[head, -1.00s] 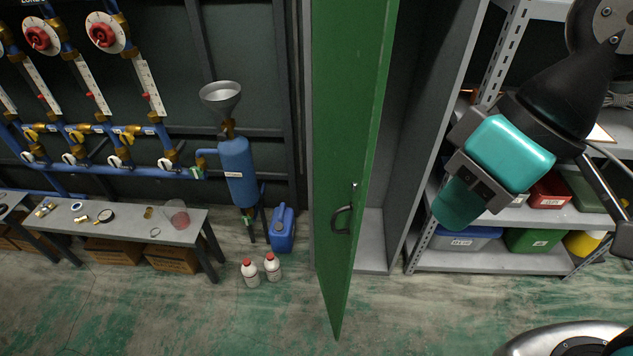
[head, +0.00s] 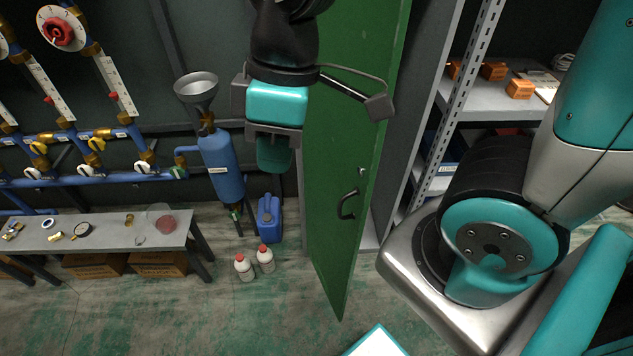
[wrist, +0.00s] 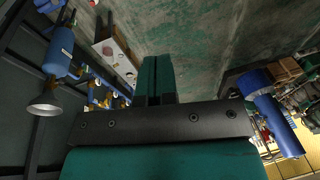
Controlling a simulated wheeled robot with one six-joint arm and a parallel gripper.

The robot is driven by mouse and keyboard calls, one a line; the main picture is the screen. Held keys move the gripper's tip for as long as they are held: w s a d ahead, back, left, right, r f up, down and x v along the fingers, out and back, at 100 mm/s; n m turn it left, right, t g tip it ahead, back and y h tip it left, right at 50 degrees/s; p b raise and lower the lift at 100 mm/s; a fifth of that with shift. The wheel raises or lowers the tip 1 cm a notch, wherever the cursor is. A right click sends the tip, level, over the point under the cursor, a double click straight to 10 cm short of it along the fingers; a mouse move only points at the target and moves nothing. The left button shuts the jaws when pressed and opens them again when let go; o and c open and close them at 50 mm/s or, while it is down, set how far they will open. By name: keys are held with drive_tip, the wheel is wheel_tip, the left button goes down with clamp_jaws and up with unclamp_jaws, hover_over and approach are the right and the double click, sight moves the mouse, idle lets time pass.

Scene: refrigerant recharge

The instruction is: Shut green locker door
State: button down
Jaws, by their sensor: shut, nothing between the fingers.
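The green locker door (head: 338,240) stands open in the head view, swung out toward me from the grey locker (head: 405,120). A dark handle (head: 347,205) and a small lock sit on the door's face. My gripper (head: 273,168) is left of the door, in front of its upper part in the picture, with nothing held. In the wrist view my gripper's teal fingers (wrist: 156,80) are together, pointing away over the floor. The door is not seen in the wrist view. I cannot tell whether my gripper touches the door.
A blue tank with a funnel (head: 222,165), a blue jug (head: 270,218) and two white bottles (head: 254,262) stand left of the door. A grey bench (head: 105,236) is farther left. Shelves (head: 490,100) stand to the right. The floor before the door is clear.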

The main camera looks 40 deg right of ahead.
drive_tip(key=w+d+f+n+h, duration=0.2)
drive_tip(key=w+f+n+h, duration=0.1)
drive_tip(key=w+f+n, duration=0.2)
drive_tip(key=n+g+h+p, duration=0.2)
drive_tip(key=n+h+p, duration=0.5)
drive_tip(key=n, duration=1.1)
approach(345, 187)
drive_tip(key=shift+h, duration=0.9)
drive_tip(key=f, duration=0.1)
drive_tip(key=d+f+b, duration=0.1)
drive_tip(key=f, duration=0.1)
drive_tip(key=d+f+b, duration=0.1)
drive_tip(key=f, duration=0.1)
drive_tip(key=shift+s+f, duration=0.25)
drive_tip(key=shift+s, duration=0.15)
drive_tip(key=shift+s+d+f, duration=0.15)
drive_tip(key=shift+d+f, duration=0.05)
drive_tip(key=shift+d, duration=0.5)
drive_tip(key=shift+d, duration=0.1)
